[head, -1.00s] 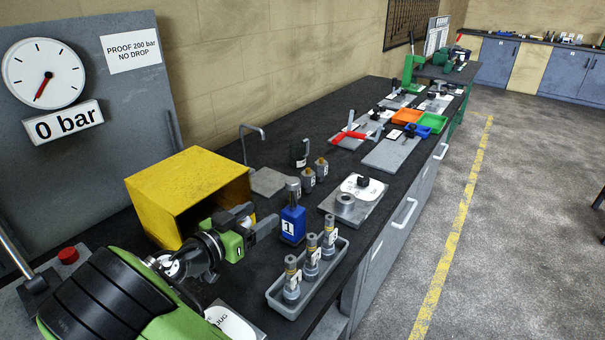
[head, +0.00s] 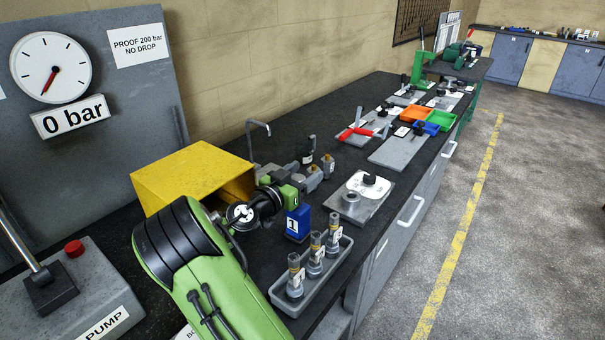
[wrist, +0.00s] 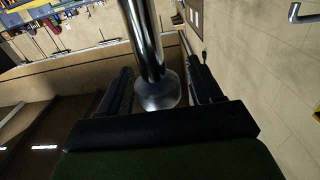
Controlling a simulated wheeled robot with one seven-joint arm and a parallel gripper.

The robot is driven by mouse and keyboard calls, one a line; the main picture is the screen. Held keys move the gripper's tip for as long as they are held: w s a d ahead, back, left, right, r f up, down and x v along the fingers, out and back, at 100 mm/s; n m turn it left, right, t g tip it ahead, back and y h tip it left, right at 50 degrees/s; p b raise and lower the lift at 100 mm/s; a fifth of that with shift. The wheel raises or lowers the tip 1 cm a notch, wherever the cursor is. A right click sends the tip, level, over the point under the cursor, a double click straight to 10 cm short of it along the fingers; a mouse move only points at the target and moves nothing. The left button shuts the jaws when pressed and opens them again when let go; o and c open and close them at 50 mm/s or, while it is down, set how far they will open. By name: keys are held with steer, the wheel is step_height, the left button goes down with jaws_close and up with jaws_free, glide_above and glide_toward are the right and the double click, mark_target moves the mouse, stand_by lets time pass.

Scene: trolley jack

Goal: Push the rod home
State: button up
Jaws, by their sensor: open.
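The blue jack body (head: 298,222), labelled 1, stands upright on the dark bench. In the wrist view a shiny chrome rod (wrist: 145,40) with a round silver end (wrist: 157,93) shows between the two fingers of my gripper (wrist: 156,60). The fingers are open, one on each side of the rod, with gaps visible. Whether the rod's end touches the palm, I cannot tell.
A grey tray (head: 277,294) with several upright metal cylinders (head: 315,257) is in front of the jack. The yellow open box (head: 190,175) stands to the left. A grey plate with a ring (head: 352,200) lies to the right. The gauge sign (head: 69,116) reads 0 bar.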

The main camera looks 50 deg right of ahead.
jaws_close()
step_height(320, 180, down, 6)
steer(key=b, duration=0.7)
steer(key=shift+a+b, duration=0.1)
steer(key=shift+b, duration=0.25)
steer(key=shift+c, duration=1.2)
jaws_free()
steer(key=shift+o, duration=1.1)
steer(key=shift+r, duration=0.15)
steer(key=a, duration=0.5)
steer(key=s+a, duration=0.1)
steer(key=a, duration=0.4)
steer(key=a+p, duration=0.1)
steer(key=a, duration=0.4)
steer(key=shift+s+a, duration=0.2)
steer(key=shift+a, duration=0.1)
